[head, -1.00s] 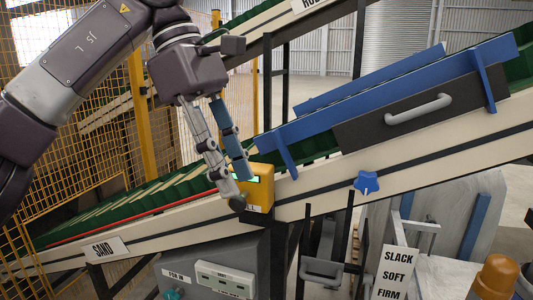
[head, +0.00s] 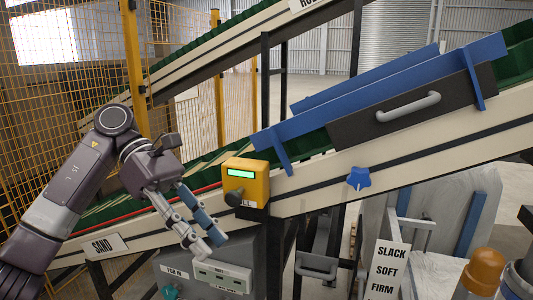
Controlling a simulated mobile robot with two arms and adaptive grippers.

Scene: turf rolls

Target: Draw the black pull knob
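The black pull knob (head: 235,197) sticks out from the lower front of a yellow box (head: 250,180) with a lit green display, mounted on the side of the sloping conveyor. Part of the label below the display is hidden behind the knob. My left gripper (head: 211,244) is below and to the left of the knob, pointing down and to the right, apart from it. My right gripper is not in view.
A grey control box (head: 215,272) with a white socket panel and a teal knob sits just below the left fingertips. A blue star knob (head: 358,179) is on the conveyor (head: 320,185) side. An orange dome (head: 484,270) stands at lower right. Yellow mesh fencing (head: 60,80) is at left.

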